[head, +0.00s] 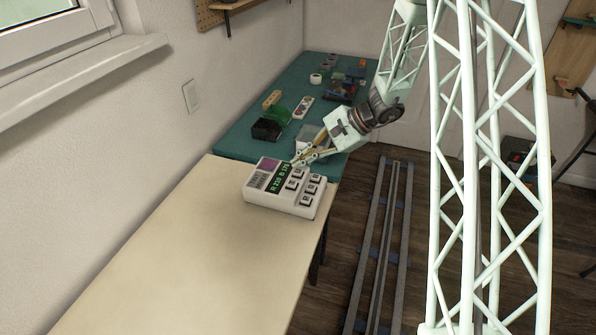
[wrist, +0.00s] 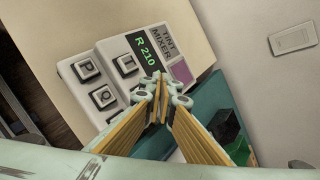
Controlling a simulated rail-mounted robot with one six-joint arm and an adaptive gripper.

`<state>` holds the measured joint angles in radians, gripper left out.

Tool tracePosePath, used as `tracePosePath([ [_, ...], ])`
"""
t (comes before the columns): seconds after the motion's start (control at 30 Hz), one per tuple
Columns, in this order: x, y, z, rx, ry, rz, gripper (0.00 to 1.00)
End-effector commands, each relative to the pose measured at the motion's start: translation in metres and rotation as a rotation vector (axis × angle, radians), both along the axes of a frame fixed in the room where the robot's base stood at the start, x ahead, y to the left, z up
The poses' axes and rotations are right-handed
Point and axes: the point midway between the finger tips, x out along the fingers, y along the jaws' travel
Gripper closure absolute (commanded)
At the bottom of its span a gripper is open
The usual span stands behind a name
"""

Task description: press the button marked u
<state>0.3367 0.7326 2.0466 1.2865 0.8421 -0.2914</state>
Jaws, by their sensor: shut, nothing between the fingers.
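The white tint mixer box (head: 258,197) lies at the far end of the cream table, with a green-lit display, a purple patch and several square buttons (head: 305,188). In the wrist view three buttons show: one looks like P (wrist: 87,69), one like O or U (wrist: 103,97), and one has an unclear letter (wrist: 125,65). I cannot tell which one is marked u; other buttons are hidden by my fingers. My gripper (head: 298,161) is shut and empty by the box's far edge. In the wrist view its fingertips (wrist: 156,90) overlap the box below the display; contact is unclear.
A teal mat-covered bench (head: 240,140) lies beyond, with a black bin (head: 267,130), a green bin (head: 278,112) and several small parts. The near cream tabletop (head: 180,250) is clear. A wall with a switch plate (head: 190,96) stands at the left.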

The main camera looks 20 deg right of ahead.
Motion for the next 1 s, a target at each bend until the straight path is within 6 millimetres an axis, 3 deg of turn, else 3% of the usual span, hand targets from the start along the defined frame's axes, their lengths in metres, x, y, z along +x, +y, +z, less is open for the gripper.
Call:
tracePosePath([
  [0.6, 0.0, 0.0, 0.038, 0.0, 0.0, 0.0, 1.0],
  [1.0, 0.0, 0.0, 0.041, 0.0, 0.001, -0.001, 1.0],
])
